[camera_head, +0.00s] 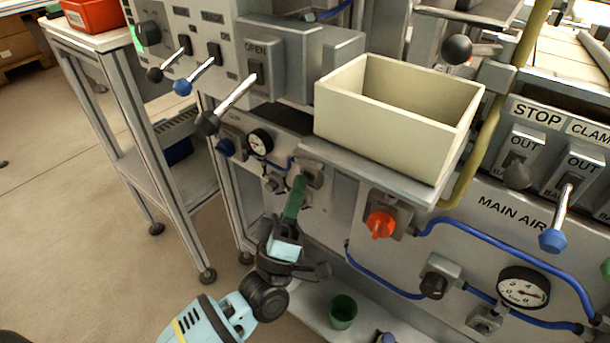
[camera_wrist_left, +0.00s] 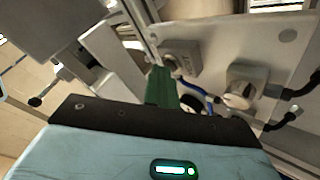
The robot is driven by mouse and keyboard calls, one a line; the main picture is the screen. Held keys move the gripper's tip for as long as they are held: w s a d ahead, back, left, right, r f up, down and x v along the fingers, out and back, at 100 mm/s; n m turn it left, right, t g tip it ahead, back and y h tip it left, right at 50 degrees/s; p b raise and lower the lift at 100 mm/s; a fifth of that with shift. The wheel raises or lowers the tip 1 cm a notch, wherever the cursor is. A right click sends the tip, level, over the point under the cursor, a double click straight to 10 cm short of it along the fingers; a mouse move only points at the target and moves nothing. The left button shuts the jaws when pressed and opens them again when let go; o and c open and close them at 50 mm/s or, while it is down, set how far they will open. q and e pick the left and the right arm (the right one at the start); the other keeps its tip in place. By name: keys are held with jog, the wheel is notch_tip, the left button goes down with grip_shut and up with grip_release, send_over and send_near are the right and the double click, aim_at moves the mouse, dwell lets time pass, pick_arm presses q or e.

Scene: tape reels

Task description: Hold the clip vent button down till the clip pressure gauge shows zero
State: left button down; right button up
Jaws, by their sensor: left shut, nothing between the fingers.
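My left gripper (camera_head: 299,181) reaches up from below, its green fingers shut with nothing between them. The fingertips are at or just in front of a small grey fitting (camera_head: 314,174) on the lower panel; I cannot tell whether they touch it. The clip pressure gauge (camera_head: 260,142) is a small round dial to the upper left of the fingertips; its reading is too small to tell. The vent button cannot be clearly made out and may be hidden by the fingers. In the left wrist view the green fingers (camera_wrist_left: 161,86) point at the panel beside grey fittings. My right gripper is not in view.
A cream bin (camera_head: 385,110) sits on a shelf to the upper right of the gripper. An orange-red knob (camera_head: 380,224) and blue hoses (camera_head: 385,280) are to the right. A larger gauge (camera_head: 523,288) is at lower right. A green cup (camera_head: 343,311) stands below. Levers (camera_head: 235,95) project above.

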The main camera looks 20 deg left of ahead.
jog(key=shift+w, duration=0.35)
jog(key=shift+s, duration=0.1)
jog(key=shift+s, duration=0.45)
